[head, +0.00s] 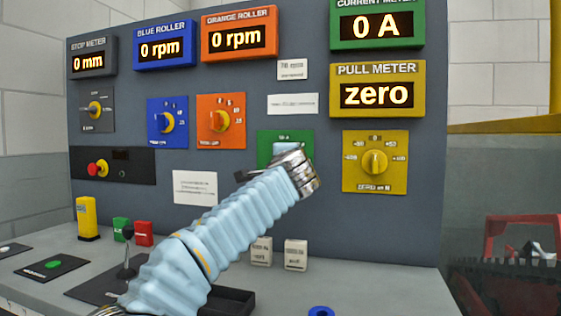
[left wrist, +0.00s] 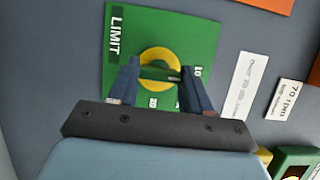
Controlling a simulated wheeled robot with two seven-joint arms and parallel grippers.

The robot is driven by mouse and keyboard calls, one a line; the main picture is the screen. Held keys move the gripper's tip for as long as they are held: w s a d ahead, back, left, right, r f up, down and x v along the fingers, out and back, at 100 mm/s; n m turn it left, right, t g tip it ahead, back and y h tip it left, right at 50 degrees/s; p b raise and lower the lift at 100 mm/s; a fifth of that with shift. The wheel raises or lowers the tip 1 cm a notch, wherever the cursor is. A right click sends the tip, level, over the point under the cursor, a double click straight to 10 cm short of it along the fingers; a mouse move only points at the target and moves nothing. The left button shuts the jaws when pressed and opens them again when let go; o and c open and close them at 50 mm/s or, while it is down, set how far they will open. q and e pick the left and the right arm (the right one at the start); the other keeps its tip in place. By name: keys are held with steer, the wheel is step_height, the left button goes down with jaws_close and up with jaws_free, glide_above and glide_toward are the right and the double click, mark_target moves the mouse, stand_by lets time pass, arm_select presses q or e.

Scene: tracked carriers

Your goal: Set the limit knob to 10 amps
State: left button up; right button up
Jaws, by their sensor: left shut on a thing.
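The limit knob (left wrist: 158,54) is yellow and sits on a green panel (left wrist: 205,25) marked LIMIT, which appears turned sideways in the left wrist view. The labels 10 and 20 show at the panel's right and lower parts. A small pale mark on the knob seems to lie toward the 10 side; its exact setting is unclear. My left gripper (left wrist: 158,72) has its two dark fingers on either side of the knob, shut on it. In the head view my left arm hides the knob, and only part of the green panel (head: 267,143) shows. My right gripper is not in view.
The current meter (head: 377,26) reads 0 A. The yellow pull meter (head: 378,90) reads zero, above its yellow knob (head: 375,162). Blue (head: 167,122) and orange (head: 220,120) knobs are left of the green panel. A black lever (head: 128,240) stands on the desk beside my arm.

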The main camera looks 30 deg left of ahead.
arm_select(q)
steer(key=shift+f, duration=0.1)
stand_by(0.4)
steer(key=o, duration=1.1)
steer(key=shift+c, duration=0.2)
steer(key=b+v, duration=0.3)
steer(key=v, duration=1)
steer(key=shift+s+d, duration=0.2)
steer(key=shift+s, duration=0.15)
